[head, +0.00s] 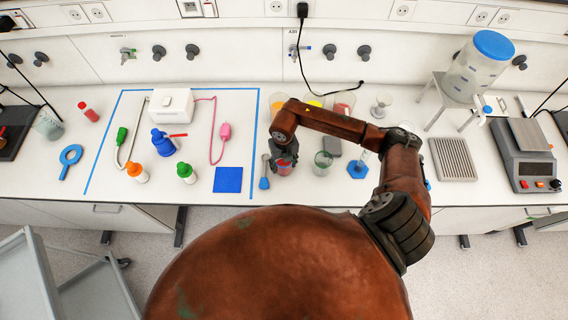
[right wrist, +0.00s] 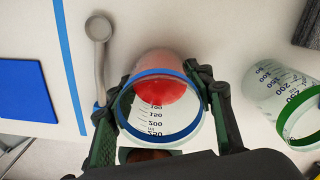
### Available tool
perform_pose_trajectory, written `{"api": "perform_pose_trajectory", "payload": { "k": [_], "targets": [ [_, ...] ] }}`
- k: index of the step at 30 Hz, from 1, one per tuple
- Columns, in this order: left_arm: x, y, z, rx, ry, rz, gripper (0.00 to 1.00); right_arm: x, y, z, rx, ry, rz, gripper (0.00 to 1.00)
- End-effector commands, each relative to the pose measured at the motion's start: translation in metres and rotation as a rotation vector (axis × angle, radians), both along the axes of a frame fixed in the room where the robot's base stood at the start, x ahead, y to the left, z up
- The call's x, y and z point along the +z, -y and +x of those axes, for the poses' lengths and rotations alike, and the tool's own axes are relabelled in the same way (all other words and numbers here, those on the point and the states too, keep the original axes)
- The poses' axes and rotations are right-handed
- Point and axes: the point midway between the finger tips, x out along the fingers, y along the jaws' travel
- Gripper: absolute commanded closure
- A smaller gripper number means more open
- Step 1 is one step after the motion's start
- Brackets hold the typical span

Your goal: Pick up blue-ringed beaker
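The blue-ringed beaker (right wrist: 158,105) holds red liquid, and its blue rim faces the camera in the right wrist view. In the head view the beaker (head: 285,169) shows partly below my right gripper (head: 284,157), near the bench's front edge. My right gripper (right wrist: 160,78) has one finger on each side of the beaker. The fingertips lie against its wall with no clear gap. I cannot tell whether its base is off the bench. My left gripper is not in view.
A green-ringed beaker (right wrist: 285,100) stands close on the right. A grey tool with a round end (right wrist: 98,28) lies close on the left, near the blue tape line. A blue square (head: 228,179) lies farther left. A grey slotted rack (head: 453,159) and a balance (head: 528,160) are to the right.

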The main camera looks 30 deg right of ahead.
Motion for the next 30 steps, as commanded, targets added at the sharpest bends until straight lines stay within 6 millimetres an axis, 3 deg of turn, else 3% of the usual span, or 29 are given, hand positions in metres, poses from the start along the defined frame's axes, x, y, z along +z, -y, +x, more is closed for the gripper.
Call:
{"api": "perform_pose_trajectory", "payload": {
  "k": [12, 30],
  "targets": [
    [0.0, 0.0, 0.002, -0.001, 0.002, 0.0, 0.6, 0.0, 0.0, 0.0, 0.0, 0.001, 0.0, 0.82],
    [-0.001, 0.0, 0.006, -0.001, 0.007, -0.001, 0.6, 0.013, 0.0, 0.001, 0.0, 0.002, 0.001, 0.82]
  ]
}}
